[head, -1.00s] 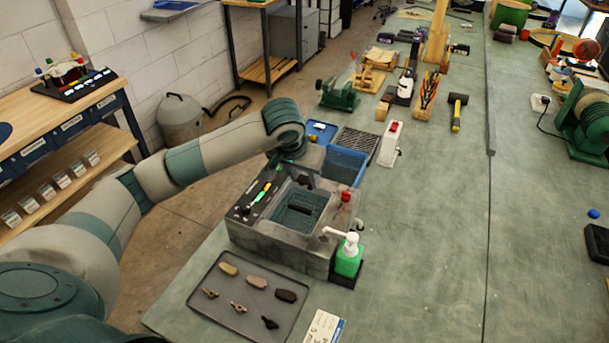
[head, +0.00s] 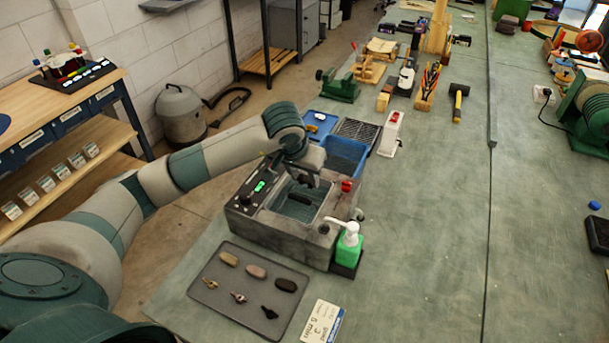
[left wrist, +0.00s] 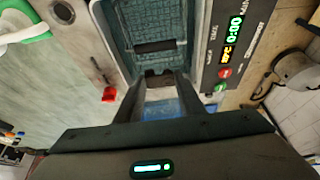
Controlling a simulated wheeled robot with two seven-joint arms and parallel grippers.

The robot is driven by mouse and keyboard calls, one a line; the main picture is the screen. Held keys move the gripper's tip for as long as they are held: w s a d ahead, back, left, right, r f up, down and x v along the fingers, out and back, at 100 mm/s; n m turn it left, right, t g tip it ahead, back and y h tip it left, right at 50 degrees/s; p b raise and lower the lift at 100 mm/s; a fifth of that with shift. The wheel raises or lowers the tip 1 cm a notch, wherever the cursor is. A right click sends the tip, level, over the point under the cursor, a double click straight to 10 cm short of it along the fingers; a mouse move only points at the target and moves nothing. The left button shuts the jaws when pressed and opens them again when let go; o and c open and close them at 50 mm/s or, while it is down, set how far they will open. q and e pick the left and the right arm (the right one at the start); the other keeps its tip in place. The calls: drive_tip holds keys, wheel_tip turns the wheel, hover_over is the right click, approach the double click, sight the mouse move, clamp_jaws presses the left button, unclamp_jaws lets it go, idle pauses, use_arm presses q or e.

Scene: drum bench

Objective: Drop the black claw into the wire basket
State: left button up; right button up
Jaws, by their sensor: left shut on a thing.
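A black claw-like piece (head: 269,312) lies at the lower right of the grey tray (head: 232,318). A teal basket (head: 297,208), which seems to be the wire basket, sits inside the grey tank unit (head: 278,243). It also shows in the left wrist view (left wrist: 150,22), with a black bar (left wrist: 155,47) across it. My left gripper (head: 308,183) is over the tank's far end. In the left wrist view its fingers (left wrist: 158,78) are shut on a small dark thing at the tank's end; I cannot tell what it is. My right gripper is not in view.
Several other small pieces lie on the tray. A green soap bottle (head: 348,248) stands at the tank's right front corner. A blue bin (head: 347,150) is just behind the tank. The bench to the right is largely clear.

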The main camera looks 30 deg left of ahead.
use_arm(q)
drive_tip(key=o, duration=1.1)
drive_tip(key=shift+s+r, duration=0.1)
drive_tip(key=shift+r, duration=0.05)
drive_tip(key=shift+s+r+b, duration=0.2)
drive_tip(key=shift+r+b, duration=0.15)
drive_tip(key=shift+r, duration=0.25)
drive_tip(key=b+v, duration=0.4)
drive_tip(key=v, duration=1.2)
